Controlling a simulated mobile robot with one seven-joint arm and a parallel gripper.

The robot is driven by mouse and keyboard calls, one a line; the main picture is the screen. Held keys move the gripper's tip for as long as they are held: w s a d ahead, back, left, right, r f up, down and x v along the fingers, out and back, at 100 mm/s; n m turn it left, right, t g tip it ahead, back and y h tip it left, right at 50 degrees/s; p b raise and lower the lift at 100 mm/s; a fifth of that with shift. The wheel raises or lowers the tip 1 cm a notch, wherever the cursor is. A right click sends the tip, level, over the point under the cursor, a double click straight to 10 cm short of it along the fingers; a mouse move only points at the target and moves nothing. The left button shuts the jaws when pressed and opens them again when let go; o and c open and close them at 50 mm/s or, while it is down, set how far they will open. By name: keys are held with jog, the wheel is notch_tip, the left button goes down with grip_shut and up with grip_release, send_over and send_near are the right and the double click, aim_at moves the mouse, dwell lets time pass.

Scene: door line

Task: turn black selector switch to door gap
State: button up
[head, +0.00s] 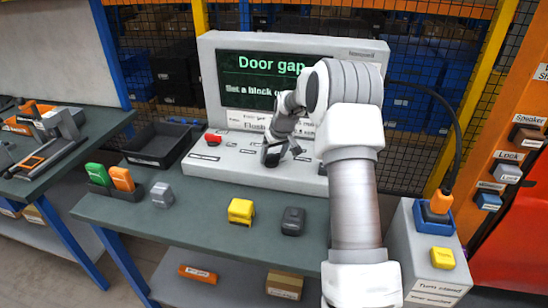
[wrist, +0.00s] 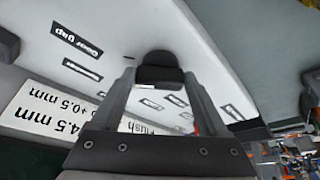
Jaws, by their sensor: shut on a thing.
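The black selector switch (wrist: 160,66) shows in the wrist view as a dark rounded knob on the pale sloping panel of the console. My gripper (wrist: 158,78) has one finger on each side of the knob and is shut on it. A printed "Door Gap" label (wrist: 77,40) lies to the left of the knob in the wrist view. In the head view my gripper (head: 272,156) is down at the console panel, and my arm hides part of the panel. The console screen (head: 245,75) reads "Door gap" in green. I cannot tell which way the switch points.
A red button (head: 212,139) is left on the panel. A black tray (head: 160,145) stands left of the console. Grey, yellow (head: 241,211) and dark blocks (head: 293,221) lie on the bench in front. A grey pedestal with an orange connector (head: 440,201) stands right.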

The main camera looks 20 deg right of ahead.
jog(key=shift+a+m+h, duration=0.15)
jog(key=shift+m+h, duration=0.35)
jog(key=shift+m, duration=0.5)
jog(key=o, duration=1.2)
jog(key=shift+o, duration=0.2)
jog(key=v, duration=1.7)
jog(key=shift+s+r, duration=0.15)
